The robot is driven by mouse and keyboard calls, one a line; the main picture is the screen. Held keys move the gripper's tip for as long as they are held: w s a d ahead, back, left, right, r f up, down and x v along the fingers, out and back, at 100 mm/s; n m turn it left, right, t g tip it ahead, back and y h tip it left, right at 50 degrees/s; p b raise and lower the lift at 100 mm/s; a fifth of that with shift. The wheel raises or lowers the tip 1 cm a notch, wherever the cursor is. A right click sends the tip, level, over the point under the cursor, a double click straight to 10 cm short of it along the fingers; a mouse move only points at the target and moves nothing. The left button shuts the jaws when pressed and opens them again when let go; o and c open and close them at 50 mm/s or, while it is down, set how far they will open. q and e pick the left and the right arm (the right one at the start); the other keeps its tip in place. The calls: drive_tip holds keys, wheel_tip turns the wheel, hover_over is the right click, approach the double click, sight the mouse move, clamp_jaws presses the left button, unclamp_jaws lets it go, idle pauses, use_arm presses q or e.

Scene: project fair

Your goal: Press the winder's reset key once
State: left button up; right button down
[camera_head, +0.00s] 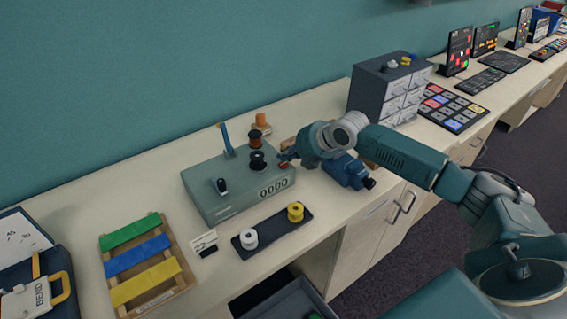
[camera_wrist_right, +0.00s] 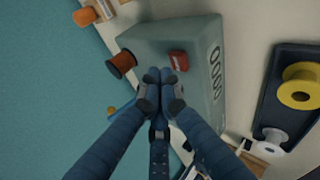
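The winder (camera_head: 225,188) is a grey-green box on the table with a counter (camera_head: 273,187) on its front reading 0000. In the right wrist view the winder (camera_wrist_right: 150,38) carries a small red reset key (camera_wrist_right: 178,60) on its top, near the counter edge. My right gripper (camera_head: 288,157) is over the winder's right end in the head view and hides part of it. In the right wrist view its fingertips (camera_wrist_right: 160,76) are together, empty, just short of the red key. I cannot tell whether they touch it. My left gripper is not in view.
A dark tray (camera_head: 271,232) with a white and a yellow spool lies in front. A grey drawer cabinet (camera_head: 371,92) stands right of the winder.

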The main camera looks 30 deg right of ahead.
sight(286, 165)
drive_tip(key=shift+r, duration=0.1)
wheel_tip(286, 165, up, 5)
drive_tip(key=p, duration=0.4)
idle(0.3)
idle(0.5)
